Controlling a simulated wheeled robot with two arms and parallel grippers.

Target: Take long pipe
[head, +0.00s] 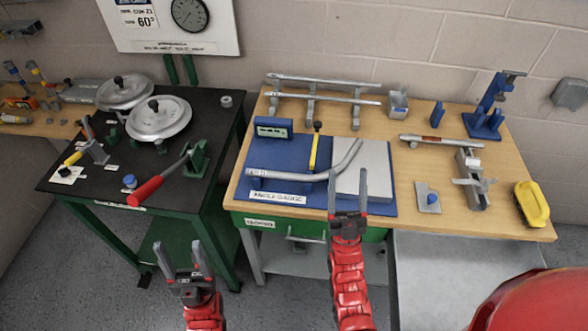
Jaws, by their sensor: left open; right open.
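Two long straight grey pipes rest on a rack at the back of the wooden table: an upper pipe (325,81) and a lower pipe (325,98). A bent grey pipe (290,177) lies on the blue angle gauge board (315,207). A shorter straight pipe (441,141) lies to the right. My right gripper (348,190) is open and empty, over the front of the board and in front of the rack.
A black table (75,180) at left carries a bender with round discs (159,117) and a red-handled lever (157,185). A blue stand (487,110), a vise (472,182) and a yellow-handled brush (532,203) stand on the wooden table's right side. A wall is behind.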

